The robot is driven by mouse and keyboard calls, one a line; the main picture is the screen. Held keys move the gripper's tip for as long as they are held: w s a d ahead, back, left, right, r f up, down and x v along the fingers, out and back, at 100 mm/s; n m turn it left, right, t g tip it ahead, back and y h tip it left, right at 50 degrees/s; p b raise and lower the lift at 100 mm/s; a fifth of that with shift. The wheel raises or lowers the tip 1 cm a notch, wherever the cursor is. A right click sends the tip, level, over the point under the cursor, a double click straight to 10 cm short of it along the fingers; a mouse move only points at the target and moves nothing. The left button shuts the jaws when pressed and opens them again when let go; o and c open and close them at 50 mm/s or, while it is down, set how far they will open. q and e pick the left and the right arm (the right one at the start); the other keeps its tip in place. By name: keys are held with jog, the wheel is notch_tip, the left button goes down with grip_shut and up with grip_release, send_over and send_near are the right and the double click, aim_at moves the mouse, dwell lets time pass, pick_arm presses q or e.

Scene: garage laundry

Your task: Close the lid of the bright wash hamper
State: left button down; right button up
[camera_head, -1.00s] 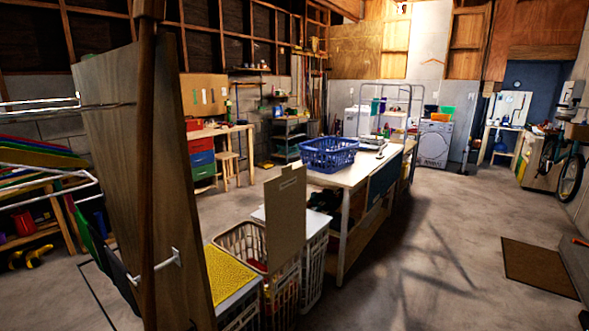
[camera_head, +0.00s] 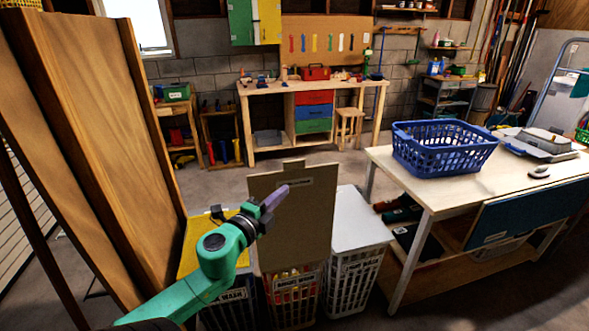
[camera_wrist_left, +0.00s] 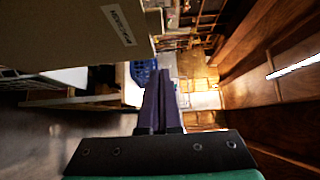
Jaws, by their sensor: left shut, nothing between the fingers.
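The middle hamper (camera_head: 290,300) is a slatted bin with a label on its front and colourful items showing through the slats. I take it as the bright wash hamper; its label is too small to read surely. Its tan lid (camera_head: 306,215) stands open, upright above the bin. My left gripper (camera_head: 282,191) is shut and empty, and overlaps the lid's upper middle in the head view. In the left wrist view the shut fingers (camera_wrist_left: 156,75) are right of a labelled tan panel (camera_wrist_left: 60,35), likely the lid. Contact cannot be told. My right gripper is out of view.
A hamper with a yellow lid (camera_head: 194,243) stands left, and one with a white lid (camera_head: 360,219) stands right, both closed. A tall wooden panel (camera_head: 85,130) rises at left. A table (camera_head: 400,180) with a blue basket (camera_head: 440,150) is at right. Open floor lies behind.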

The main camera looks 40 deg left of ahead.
aim_at(298, 164)
pick_arm(q)
jog(key=w+a, duration=0.1)
jog(key=w, duration=0.2)
jog(key=w+a, duration=0.2)
jog(key=w, duration=0.1)
jog(key=w+a+p, duration=0.1)
jog(key=w+a, duration=0.1)
jog(key=w, duration=0.2)
jog(key=shift+f, duration=0.1)
jog(key=shift+w+a, duration=0.25)
jog(key=shift+a, duration=0.2)
jog(key=shift+s+a, duration=0.1)
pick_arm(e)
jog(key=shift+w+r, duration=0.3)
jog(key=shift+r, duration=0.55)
